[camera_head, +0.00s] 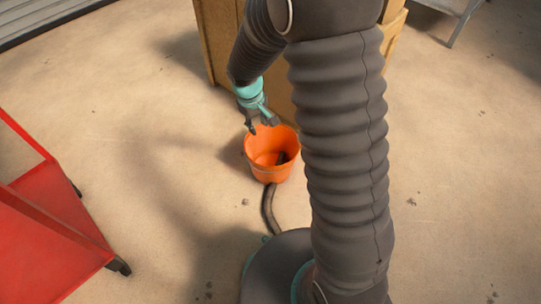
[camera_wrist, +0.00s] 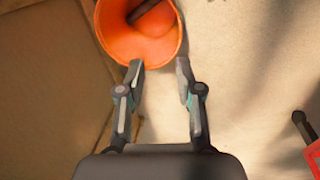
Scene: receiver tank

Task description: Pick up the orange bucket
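The orange bucket (camera_head: 272,166) stands upright on the floor in the head view, in front of a wooden crate. A dark hose end shows inside it. In the wrist view the bucket (camera_wrist: 120,42) is at the top, seen from above, and its rim is cut off by the picture edge. My gripper (camera_head: 262,124) is above the bucket's far rim in the head view. In the wrist view my gripper (camera_wrist: 159,66) is open and empty, with its left fingertip overlapping the bucket's near rim in the picture. I cannot tell whether it touches.
The wooden crate (camera_head: 222,40) is close behind the bucket. A dark hose (camera_head: 268,208) lies on the floor at the bucket's front. A red cart (camera_head: 50,235) stands at the left. Bare floor (camera_head: 130,130) lies between cart and bucket.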

